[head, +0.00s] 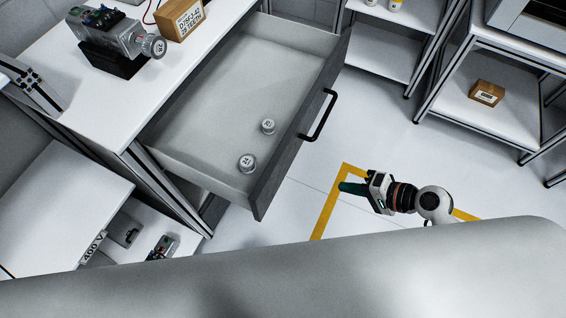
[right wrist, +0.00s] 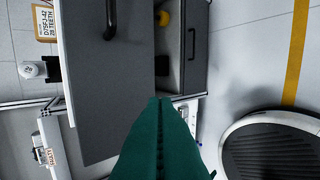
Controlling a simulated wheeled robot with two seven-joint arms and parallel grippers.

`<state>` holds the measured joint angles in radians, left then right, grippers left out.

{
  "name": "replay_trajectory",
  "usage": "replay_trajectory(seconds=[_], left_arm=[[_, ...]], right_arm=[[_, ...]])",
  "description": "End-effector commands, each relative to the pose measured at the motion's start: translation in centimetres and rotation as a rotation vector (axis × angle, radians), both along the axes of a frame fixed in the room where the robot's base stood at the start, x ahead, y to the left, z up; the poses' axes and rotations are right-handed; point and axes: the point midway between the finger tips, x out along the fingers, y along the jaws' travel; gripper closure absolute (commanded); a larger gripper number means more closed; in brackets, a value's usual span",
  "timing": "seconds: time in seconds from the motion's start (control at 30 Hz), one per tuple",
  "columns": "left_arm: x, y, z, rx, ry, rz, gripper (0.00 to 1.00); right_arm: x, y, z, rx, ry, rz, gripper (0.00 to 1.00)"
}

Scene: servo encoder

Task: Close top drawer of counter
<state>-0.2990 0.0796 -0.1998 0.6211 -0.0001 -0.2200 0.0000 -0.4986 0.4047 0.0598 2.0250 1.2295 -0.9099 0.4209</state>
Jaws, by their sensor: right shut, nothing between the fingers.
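The top drawer (head: 285,75) of the counter (head: 98,90) is pulled far out in the head view. Its dark front panel (head: 275,170) carries a black bar handle (head: 319,116). Two small silver gears lie inside the drawer. My right gripper (head: 345,188) is shut and empty, to the right of the drawer front and apart from it. My left gripper is out of view.
A motor device (head: 108,40) and a brown labelled box (head: 181,18) stand on the counter top. Below the open drawer, a lower drawer front with a handle (right wrist: 192,44) shows in the wrist view. Shelving (head: 480,105) with a small box (head: 486,93) stands at right. The floor between is clear.

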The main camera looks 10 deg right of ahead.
Motion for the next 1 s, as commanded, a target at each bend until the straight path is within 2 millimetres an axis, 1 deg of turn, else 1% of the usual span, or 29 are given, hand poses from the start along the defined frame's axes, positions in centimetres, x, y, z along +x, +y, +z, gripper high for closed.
replay_trajectory(seconds=[0.03,0.1,0.2,0.27,0.37,0.73,0.8,0.9,1.0], left_arm=[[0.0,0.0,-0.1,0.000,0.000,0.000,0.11],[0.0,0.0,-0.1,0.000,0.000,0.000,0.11],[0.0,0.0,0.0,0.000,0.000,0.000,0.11],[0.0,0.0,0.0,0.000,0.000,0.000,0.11],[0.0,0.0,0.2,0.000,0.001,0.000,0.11],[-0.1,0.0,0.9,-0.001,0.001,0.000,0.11],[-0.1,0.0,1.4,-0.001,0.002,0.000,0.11],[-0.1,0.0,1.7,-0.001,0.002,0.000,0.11],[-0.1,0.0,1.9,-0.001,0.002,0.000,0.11]], right_arm=[[-0.2,0.6,1.5,0.028,-0.010,0.021,1.00],[-0.5,1.2,2.8,0.057,-0.014,0.038,1.00],[-0.4,1.7,3.4,0.074,-0.016,0.046,1.00],[-0.1,2.1,3.2,0.075,-0.018,0.045,1.00],[0.7,3.2,2.5,0.076,-0.018,0.045,1.00],[4.5,8.8,-1.4,0.074,-0.019,0.045,1.00],[5.2,9.8,-1.2,0.074,-0.019,0.044,1.00],[5.9,10.9,-1.3,0.072,-0.019,0.045,1.00],[6.3,11.5,-1.4,0.071,-0.019,0.044,1.00]])
